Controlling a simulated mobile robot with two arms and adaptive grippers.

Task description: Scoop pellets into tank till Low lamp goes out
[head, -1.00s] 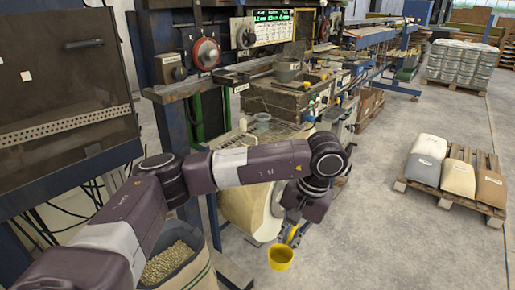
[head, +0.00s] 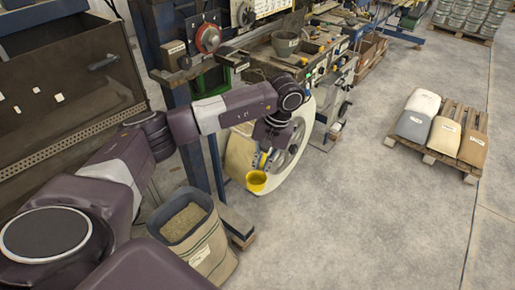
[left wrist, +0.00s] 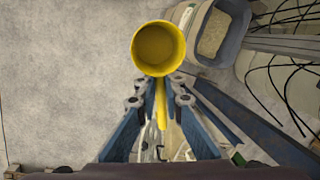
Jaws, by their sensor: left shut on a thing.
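My left gripper (head: 265,160) is shut on the handle of a yellow scoop (head: 256,181). In the left wrist view the scoop (left wrist: 158,48) sits just beyond the fingertips (left wrist: 163,84), its round mouth facing the camera; only yellow shows inside. An open sack of tan pellets (head: 185,221) stands on the floor, lower left of the scoop in the head view and apart from it. The sack's mouth (left wrist: 218,30) shows at the upper right of the wrist view. A grey hopper (head: 285,43), possibly the tank, sits on the machine. I cannot make out a Low lamp. My right gripper is out of view.
A large pale wheel (head: 290,150) is behind the scoop. A blue post stands beside the sack. A dark cabinet (head: 60,90) is at the left. A pallet with several sacks (head: 440,160) lies on the right; the grey floor between is clear.

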